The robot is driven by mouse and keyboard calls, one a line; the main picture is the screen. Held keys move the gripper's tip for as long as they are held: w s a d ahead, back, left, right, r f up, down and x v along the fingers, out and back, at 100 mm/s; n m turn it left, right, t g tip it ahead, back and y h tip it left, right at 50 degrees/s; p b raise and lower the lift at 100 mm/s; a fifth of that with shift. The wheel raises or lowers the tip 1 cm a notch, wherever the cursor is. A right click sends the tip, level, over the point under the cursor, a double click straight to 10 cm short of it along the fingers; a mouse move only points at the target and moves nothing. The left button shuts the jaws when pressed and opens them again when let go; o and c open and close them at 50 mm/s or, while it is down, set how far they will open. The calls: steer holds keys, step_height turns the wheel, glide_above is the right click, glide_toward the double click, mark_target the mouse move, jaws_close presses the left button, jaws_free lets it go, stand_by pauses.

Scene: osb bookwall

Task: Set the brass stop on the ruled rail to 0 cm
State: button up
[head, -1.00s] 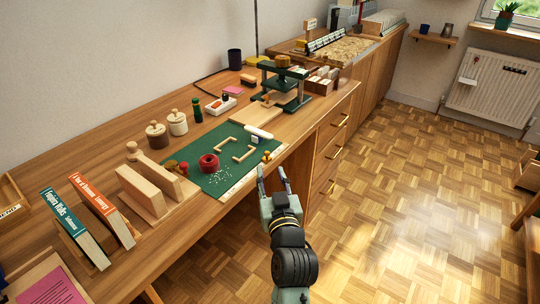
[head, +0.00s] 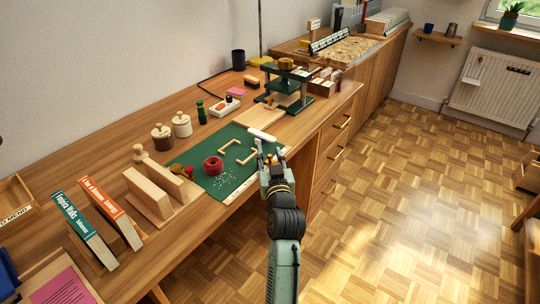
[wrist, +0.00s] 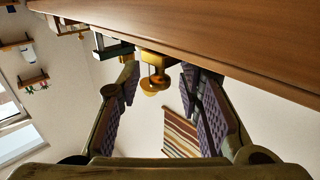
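The brass stop (head: 269,160) sits at the front edge of the workbench, toward the far end of the pale ruled rail (head: 238,190). In the wrist view the brass stop (wrist: 154,72) shows as a gold block with a round knob, between my two fingers. My gripper (head: 270,156) is at the bench edge around the stop; in the wrist view my gripper (wrist: 160,80) is open, with a gap on both sides of the knob. The rail's markings are too small to read, and the fingers partly cover the stop.
A white roller (head: 262,136) lies close behind my gripper. A green press (head: 287,85) stands farther along. Open floor lies to the right.

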steer(key=shift+c, duration=0.5)
jaws_close()
steer(key=shift+d, duration=0.15)
